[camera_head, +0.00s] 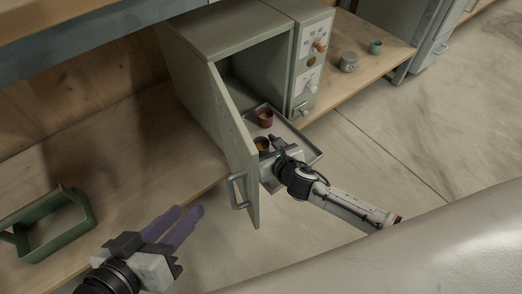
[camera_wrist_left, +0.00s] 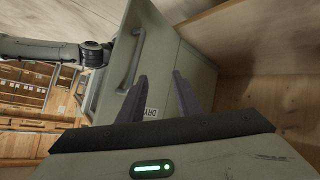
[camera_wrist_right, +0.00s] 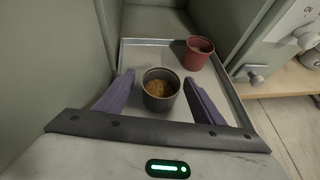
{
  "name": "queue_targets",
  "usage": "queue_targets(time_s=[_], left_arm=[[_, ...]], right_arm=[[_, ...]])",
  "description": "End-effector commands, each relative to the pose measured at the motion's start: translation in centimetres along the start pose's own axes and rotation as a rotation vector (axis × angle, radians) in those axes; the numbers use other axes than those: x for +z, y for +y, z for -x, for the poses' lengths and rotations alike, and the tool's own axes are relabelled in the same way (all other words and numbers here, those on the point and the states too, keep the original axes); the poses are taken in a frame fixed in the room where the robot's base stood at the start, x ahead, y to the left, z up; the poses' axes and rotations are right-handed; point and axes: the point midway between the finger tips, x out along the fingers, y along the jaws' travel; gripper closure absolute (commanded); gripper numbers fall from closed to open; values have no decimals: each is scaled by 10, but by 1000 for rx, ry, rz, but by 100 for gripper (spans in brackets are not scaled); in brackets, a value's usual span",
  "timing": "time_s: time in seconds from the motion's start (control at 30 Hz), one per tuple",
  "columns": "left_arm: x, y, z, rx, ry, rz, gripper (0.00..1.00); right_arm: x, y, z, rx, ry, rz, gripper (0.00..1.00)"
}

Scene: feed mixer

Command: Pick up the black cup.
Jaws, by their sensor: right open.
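The black cup (camera_wrist_right: 160,96) holds brown feed and stands upright on the tray (camera_wrist_right: 228,92) in the right wrist view. My right gripper (camera_head: 275,144) is at the tray beside the cup. In the right wrist view its purple fingers are apart, one on each side of the cup; contact cannot be told. My left gripper (camera_head: 183,215) is over the floor, left of the cabinet door, with its fingers apart and nothing between them.
A red cup (camera_wrist_right: 198,52) stands on the same tray, behind and right of the black cup. The open cabinet door (camera_head: 236,145) stands between my two grippers. A control panel (camera_head: 310,65) is right of the cabinet. A green tray (camera_head: 48,225) sits on the wooden bench at left.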

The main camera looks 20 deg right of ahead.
Motion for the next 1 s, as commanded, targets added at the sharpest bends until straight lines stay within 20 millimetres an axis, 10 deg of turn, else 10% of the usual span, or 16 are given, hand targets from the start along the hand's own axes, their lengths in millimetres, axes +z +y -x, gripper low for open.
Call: queue_targets(time_s=[0.17,0.4,0.7,1.0], left_arm=[[0,0,0,0,0,0,69],[0,0,0,-1,-1,0,69],[-3,0,2,-4,-3,-3,69],[21,-23,1,-97,-148,-38,69]], right_arm=[[0,0,1,0,0,0,41],[0,0,1,-1,1,0,81],[6,-1,4,-1,0,1,81],[57,-1,31,0,-2,2,81]])
